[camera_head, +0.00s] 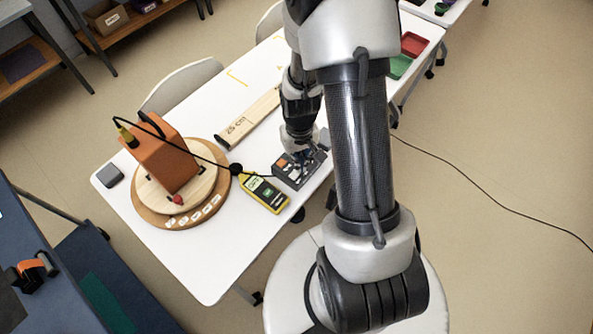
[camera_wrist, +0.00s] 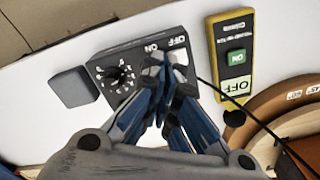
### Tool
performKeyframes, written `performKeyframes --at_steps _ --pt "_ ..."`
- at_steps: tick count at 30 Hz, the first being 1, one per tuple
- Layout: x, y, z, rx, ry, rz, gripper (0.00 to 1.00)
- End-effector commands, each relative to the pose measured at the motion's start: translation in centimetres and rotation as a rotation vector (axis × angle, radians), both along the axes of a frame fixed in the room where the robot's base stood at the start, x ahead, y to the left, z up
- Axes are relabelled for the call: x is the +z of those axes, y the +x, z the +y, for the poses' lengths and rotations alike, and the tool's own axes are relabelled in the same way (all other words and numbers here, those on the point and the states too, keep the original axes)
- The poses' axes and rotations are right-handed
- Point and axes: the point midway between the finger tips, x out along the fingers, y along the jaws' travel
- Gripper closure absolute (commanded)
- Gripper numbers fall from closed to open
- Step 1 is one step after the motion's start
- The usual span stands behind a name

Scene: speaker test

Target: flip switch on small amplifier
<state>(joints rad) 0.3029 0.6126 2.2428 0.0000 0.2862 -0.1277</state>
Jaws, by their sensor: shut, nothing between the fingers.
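The small amplifier (camera_head: 287,178) is a dark grey box on the white table in the head view. It also shows in the wrist view (camera_wrist: 117,60), with a black knob on a dial and white ON and OFF labels. My gripper (camera_wrist: 166,62) is shut and empty. Its blue fingertips are over the labelled end of the amplifier panel, just beside the ON and OFF labels. In the head view my gripper (camera_head: 304,158) is over the box.
A yellow meter (camera_head: 262,193) lies next to the amplifier. An orange speaker (camera_head: 168,160) stands on a round wooden turntable (camera_head: 152,215), with a black cable running towards the amplifier. A wooden ruler board (camera_head: 250,120) and a small grey block (camera_wrist: 73,87) are nearby. The table's front corner is clear.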

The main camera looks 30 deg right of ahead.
Motion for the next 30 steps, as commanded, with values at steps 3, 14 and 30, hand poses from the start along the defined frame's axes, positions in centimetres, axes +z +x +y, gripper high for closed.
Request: performKeyframes --at_steps 3,14,30 --pt "-0.3 0.0 0.0 0.000 0.000 0.000 1.00" --pt "-0.8 0.0 0.0 0.000 0.000 0.000 1.00" --pt "-1.6 0.0 0.0 0.000 0.000 0.000 1.00"
